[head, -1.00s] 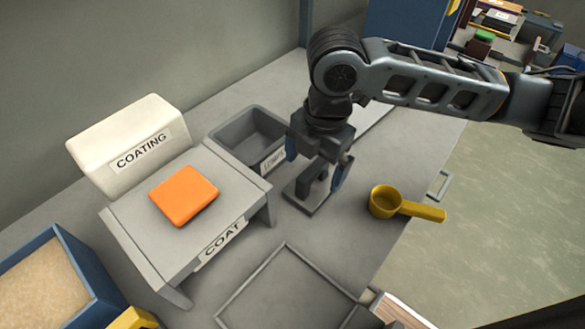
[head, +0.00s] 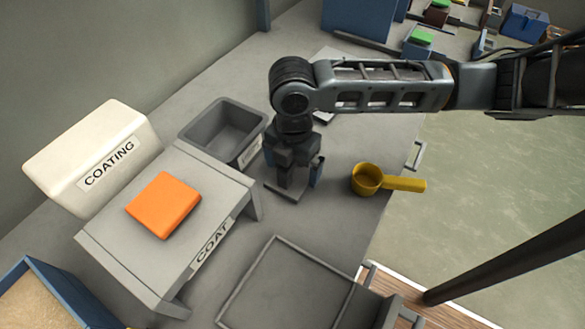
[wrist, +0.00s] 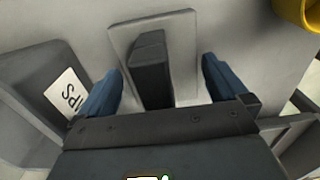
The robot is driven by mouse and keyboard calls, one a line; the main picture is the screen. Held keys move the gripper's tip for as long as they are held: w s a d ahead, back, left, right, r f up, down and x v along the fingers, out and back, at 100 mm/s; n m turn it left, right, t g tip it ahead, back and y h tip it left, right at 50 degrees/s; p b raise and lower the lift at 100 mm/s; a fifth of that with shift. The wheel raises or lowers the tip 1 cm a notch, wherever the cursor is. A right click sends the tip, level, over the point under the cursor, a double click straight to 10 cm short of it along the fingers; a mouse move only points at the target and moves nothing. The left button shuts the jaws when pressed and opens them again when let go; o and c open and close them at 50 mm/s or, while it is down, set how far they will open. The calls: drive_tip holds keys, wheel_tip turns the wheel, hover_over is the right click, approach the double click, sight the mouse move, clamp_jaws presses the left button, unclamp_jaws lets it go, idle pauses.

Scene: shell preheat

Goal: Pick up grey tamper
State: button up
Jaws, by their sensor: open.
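The grey tamper (head: 292,196) stands on the grey bench with its flat base plate down and its upright handle up. In the wrist view its dark handle (wrist: 150,72) rises from the lighter plate, between my two blue fingers. My gripper (head: 293,166) points down over the tamper and is open, one finger on each side of the handle. In the wrist view my gripper (wrist: 160,90) shows a gap between each finger and the handle. My gripper hides part of the handle in the head view.
A grey bin (head: 224,132) stands close left of the tamper, and a yellow scoop (head: 368,180) lies to its right. The COAT stand (head: 100,238) holds an orange block (head: 163,204), beside a white COATING box (head: 92,160). A flat tray (head: 290,290) lies in front.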

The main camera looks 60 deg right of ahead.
drive_tip(key=c, duration=1.1)
drive_tip(key=shift+r, duration=0.15)
drive_tip(key=shift+r, duration=0.55)
drive_tip(key=r, duration=0.2)
drive_tip(key=s+r, duration=0.1)
drive_tip(key=shift+d+r, duration=0.1)
drive_tip(key=shift+d, duration=0.25)
drive_tip(key=s+d+r, duration=0.1)
drive_tip(key=s+r, duration=0.1)
drive_tip(key=s, duration=0.1)
drive_tip(key=s+d+r+b, duration=0.1)
drive_tip(key=s+d+r, duration=0.1)
drive_tip(key=s, duration=0.1)
drive_tip(key=s+d+r, duration=0.1)
drive_tip(key=s+r, duration=0.1)
drive_tip(key=s, duration=0.1)
drive_tip(key=shift+s+d+r, duration=0.15)
drive_tip(key=shift+s+r, duration=0.05)
drive_tip(key=shift+s, duration=0.1)
